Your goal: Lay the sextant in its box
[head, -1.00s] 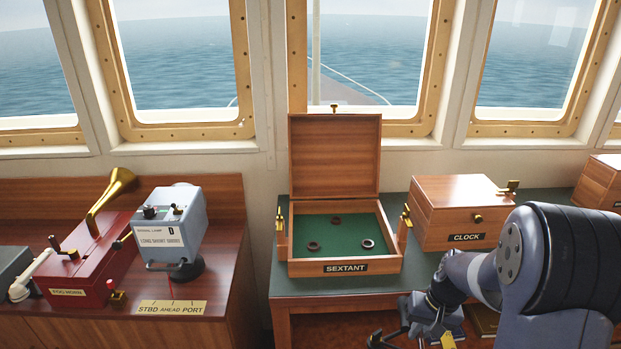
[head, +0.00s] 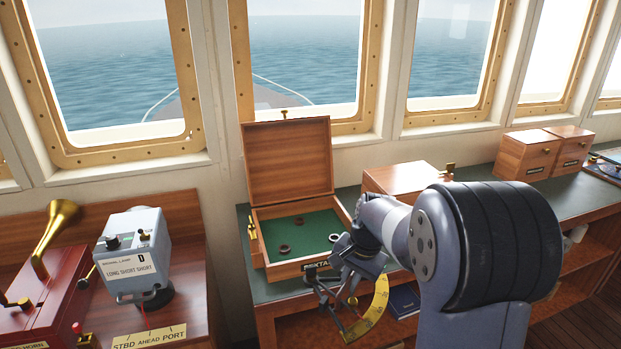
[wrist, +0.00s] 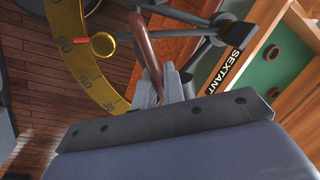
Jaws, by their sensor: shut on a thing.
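The sextant (head: 377,303) has a dark frame and a yellow graduated arc. My gripper (head: 358,257) is shut on it and holds it in front of the box's front right corner. In the wrist view the sextant's arc (wrist: 82,62) and a brown handle (wrist: 146,55) show, with the handle between the fingers of my gripper (wrist: 160,85). The sextant box (head: 285,268) stands open on the counter, its lid (head: 288,160) raised at the back. Its green floor (head: 290,230) holds dark ring-shaped rests and no sextant. My arm hides part of the box's front label.
The closed clock box (head: 400,178) stands right of the sextant box, partly behind my arm. More wooden boxes (head: 528,153) stand farther right. A grey signal lamp (head: 135,250) and a red fog horn (head: 45,280) are at the left. A book (head: 404,301) lies on the shelf below.

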